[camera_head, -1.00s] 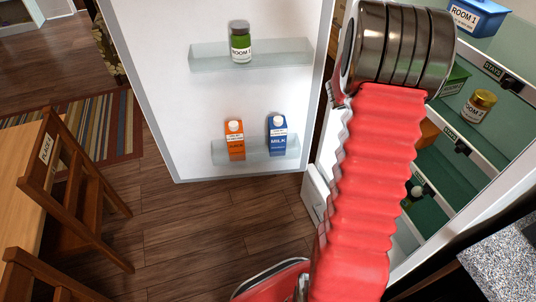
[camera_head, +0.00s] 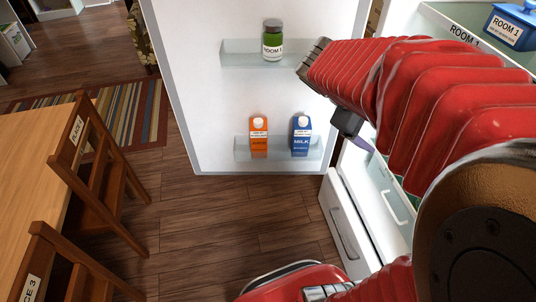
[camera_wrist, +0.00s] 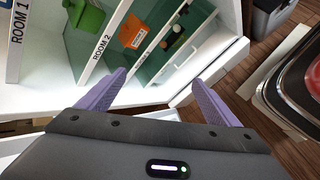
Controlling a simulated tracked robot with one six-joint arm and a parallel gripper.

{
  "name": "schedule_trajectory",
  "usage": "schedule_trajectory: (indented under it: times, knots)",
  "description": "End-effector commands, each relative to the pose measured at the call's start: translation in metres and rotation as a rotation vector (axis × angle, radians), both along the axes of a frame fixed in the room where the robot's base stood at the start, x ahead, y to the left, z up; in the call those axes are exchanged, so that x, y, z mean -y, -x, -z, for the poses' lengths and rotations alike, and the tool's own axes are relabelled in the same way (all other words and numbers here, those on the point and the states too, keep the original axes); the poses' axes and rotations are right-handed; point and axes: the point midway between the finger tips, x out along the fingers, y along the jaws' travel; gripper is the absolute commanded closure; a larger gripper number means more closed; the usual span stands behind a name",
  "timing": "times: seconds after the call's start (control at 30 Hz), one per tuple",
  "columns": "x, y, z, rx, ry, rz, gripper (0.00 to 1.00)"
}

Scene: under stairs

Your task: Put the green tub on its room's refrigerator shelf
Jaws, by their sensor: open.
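The green tub (camera_wrist: 85,15) shows in the wrist view, inside the refrigerator between the strips marked ROOM 1 and ROOM 2. It appears to stand on the shelf marked ROOM 2 (camera_wrist: 107,42). Its own label is not readable. In the head view my arm hides it. My gripper (camera_wrist: 160,77) is open and empty, its purple fingers spread in front of the refrigerator, apart from the tub. In the head view part of my gripper (camera_head: 358,142) shows below the red arm, near the open door.
A blue tub marked ROOM 1 (camera_head: 513,25) stands on the top shelf. An orange tub (camera_wrist: 133,32) stands below the green one. The open refrigerator door (camera_head: 190,100) holds a jar (camera_head: 272,45), juice (camera_head: 259,138) and milk (camera_head: 301,138). Chairs (camera_head: 95,160) stand left; floor between is clear.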

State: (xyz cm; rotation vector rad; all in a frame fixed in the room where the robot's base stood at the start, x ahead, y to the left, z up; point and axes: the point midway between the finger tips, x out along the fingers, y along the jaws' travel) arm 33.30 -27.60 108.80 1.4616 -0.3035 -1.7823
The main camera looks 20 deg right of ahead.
Motion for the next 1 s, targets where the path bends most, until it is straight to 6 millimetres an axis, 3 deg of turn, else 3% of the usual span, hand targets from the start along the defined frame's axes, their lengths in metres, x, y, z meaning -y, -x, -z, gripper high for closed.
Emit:
schedule_trajectory:
  times: [0.5, 0.7, 0.83, 1.0]
  knots:
    - [-0.184, 0.017, 0.011, 0.475, -0.515, 0.126, 0.15]
    - [-0.247, 0.028, 0.007, 0.598, -0.735, 0.180, 0.15]
    - [-0.270, 0.033, 0.004, 0.638, -0.822, 0.204, 0.15]
    - [-0.277, 0.034, 0.004, 0.647, -0.849, 0.215, 0.15]
